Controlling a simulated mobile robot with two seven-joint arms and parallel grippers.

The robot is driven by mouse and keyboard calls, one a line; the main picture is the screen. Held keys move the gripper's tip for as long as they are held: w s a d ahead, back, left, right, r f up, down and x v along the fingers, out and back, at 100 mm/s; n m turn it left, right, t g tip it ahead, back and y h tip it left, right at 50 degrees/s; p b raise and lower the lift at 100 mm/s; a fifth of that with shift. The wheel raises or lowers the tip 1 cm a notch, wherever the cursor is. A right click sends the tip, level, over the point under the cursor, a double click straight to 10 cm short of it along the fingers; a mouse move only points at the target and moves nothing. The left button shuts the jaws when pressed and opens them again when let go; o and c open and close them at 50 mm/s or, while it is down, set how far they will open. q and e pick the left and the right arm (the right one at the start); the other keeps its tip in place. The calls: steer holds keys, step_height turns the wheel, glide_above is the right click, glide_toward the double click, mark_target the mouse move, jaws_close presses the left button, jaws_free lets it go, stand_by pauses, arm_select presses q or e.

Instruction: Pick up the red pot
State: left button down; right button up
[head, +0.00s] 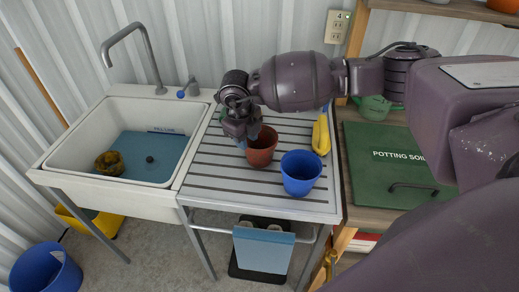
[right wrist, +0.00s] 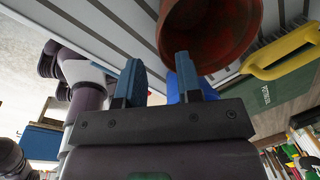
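The red pot (head: 263,148) stands upright on the slatted draining board beside the sink. My right gripper (head: 243,136) is at the pot's back-left side, pointing down close to its rim. In the right wrist view the pot (right wrist: 212,30) fills the top, with its open mouth showing. The gripper's two blue fingers (right wrist: 159,82) are apart with a gap between them. The right finger overlaps the pot's edge in that view; I cannot tell whether it touches. My left gripper is not in view.
A blue pot (head: 300,172) stands just right of and in front of the red pot. A yellow-handled brush (head: 321,135) lies behind it. The sink (head: 100,178) is at left. A green potting-soil container (head: 391,165) is at right.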

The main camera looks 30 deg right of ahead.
steer(key=shift+w+d+f, duration=0.15)
steer(key=shift+f, duration=0.7)
steer(key=shift+w+d+f, duration=0.1)
steer(key=shift+w+f, duration=0.05)
steer(key=shift+f, duration=0.75)
steer(key=shift+w+d+f, duration=0.15)
steer(key=shift+f, duration=0.7)
jaws_close()
